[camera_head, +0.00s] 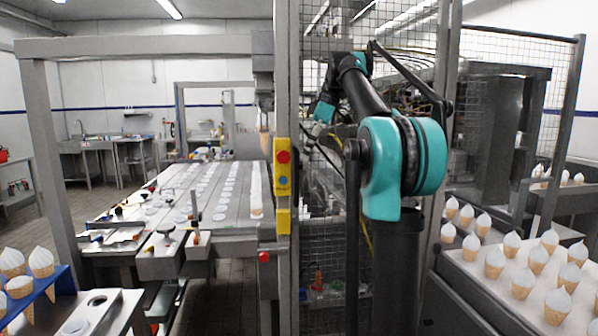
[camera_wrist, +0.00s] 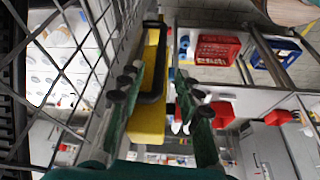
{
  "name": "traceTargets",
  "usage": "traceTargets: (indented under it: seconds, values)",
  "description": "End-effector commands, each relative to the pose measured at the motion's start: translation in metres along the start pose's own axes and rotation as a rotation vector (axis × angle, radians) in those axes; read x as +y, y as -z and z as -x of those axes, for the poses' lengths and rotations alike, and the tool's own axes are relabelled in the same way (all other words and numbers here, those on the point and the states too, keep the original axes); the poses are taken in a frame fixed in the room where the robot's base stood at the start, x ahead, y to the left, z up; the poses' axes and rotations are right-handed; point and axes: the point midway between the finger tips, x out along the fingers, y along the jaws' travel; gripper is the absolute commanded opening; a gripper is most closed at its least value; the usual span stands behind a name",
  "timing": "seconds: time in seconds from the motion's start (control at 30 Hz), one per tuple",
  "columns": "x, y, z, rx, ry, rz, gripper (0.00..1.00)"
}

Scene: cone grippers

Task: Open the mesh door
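The mesh door (camera_head: 322,262) is a wire grid panel behind my arm, beside the grey post with yellow boxes. It looks closed against that post, though my arm covers part of it. Its mesh also shows at the left of the wrist view (camera_wrist: 62,50). A black handle (camera_wrist: 160,62) stands on a yellow plate (camera_wrist: 148,128) in the wrist view. My gripper (camera_wrist: 160,84) is open, with its green, black-padded fingers on either side of the handle and plate. I cannot tell whether they touch the handle. In the head view the fingers are too hidden to make out.
The grey post carries a yellow control box (camera_head: 283,168) with a red button. A conveyor table (camera_head: 185,190) with white discs lies left. A tray of ice cream cones (camera_head: 505,290) stands right, another cone rack (camera_head: 40,290) at lower left. A mesh panel (camera_head: 560,70) stands at right.

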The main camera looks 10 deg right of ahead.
Motion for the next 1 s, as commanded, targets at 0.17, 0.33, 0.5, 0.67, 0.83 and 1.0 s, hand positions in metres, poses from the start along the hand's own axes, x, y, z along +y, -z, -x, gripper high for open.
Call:
traceTargets:
  seconds: [0.17, 0.33, 0.5, 0.67, 0.83, 1.0]
  values:
    - [0.000, 0.000, -0.034, 0.000, 0.000, 0.001, 0.34]
    - [0.000, 0.000, -0.055, 0.000, 0.000, 0.001, 0.34]
    - [0.000, 0.000, -0.065, 0.000, -0.001, 0.001, 0.34]
    - [0.000, 0.000, -0.067, 0.000, -0.001, 0.000, 0.34]
    - [0.000, 0.000, -0.067, 0.000, -0.001, 0.000, 0.29]
    - [0.000, 0.000, -0.067, 0.000, -0.001, 0.000, 0.08]
